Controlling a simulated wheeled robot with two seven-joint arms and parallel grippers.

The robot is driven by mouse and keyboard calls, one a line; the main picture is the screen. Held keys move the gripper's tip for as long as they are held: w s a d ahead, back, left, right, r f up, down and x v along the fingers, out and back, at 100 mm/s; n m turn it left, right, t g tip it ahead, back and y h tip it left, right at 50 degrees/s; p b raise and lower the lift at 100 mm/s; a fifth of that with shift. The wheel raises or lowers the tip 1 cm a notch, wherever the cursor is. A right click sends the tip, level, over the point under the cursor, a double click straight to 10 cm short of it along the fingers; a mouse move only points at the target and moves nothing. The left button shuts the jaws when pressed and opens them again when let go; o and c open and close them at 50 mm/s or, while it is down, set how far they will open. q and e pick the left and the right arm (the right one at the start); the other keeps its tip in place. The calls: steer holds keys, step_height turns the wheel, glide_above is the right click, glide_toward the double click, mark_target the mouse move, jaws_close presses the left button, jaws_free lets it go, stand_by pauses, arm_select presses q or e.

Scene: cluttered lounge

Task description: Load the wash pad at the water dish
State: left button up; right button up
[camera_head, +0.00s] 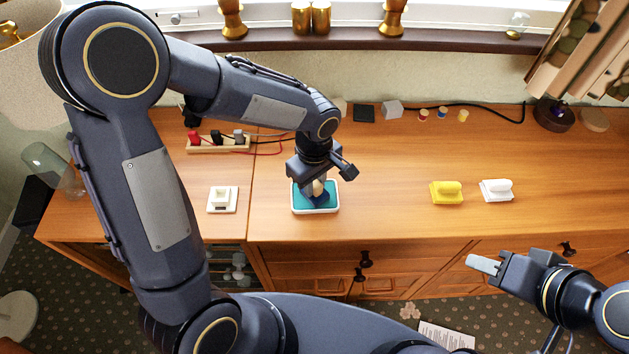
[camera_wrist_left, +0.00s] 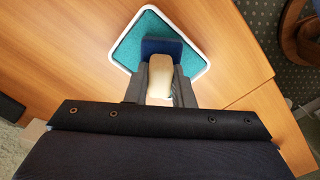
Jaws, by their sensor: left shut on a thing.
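The wash pad, a blue block with a cream handle, shows in the wrist view (camera_wrist_left: 168,46) and partly in the head view (camera_head: 322,198). My left gripper (camera_head: 317,186) is shut on its cream handle, with a finger on each side in the wrist view (camera_wrist_left: 160,84). The water dish (camera_head: 315,211) is a white-rimmed square with a teal inside, on the wooden cabinet top. It also shows in the wrist view (camera_wrist_left: 125,42). The pad is over or in the dish; I cannot tell whether it touches the teal surface. My right gripper (camera_head: 484,264) hangs in front of the cabinet, away from these things.
A small white square holder (camera_head: 222,200) is left of the dish. A power strip (camera_head: 218,144) with cables lies behind. The wood between the dish and yellow pad is clear.

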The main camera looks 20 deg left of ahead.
mark_target(315, 182)
stand_by(0.5)
arm_select(q)
steer(key=shift+r+p, duration=2.5)
steer(key=shift+r, duration=1)
steer(key=shift+f, duration=0.1)
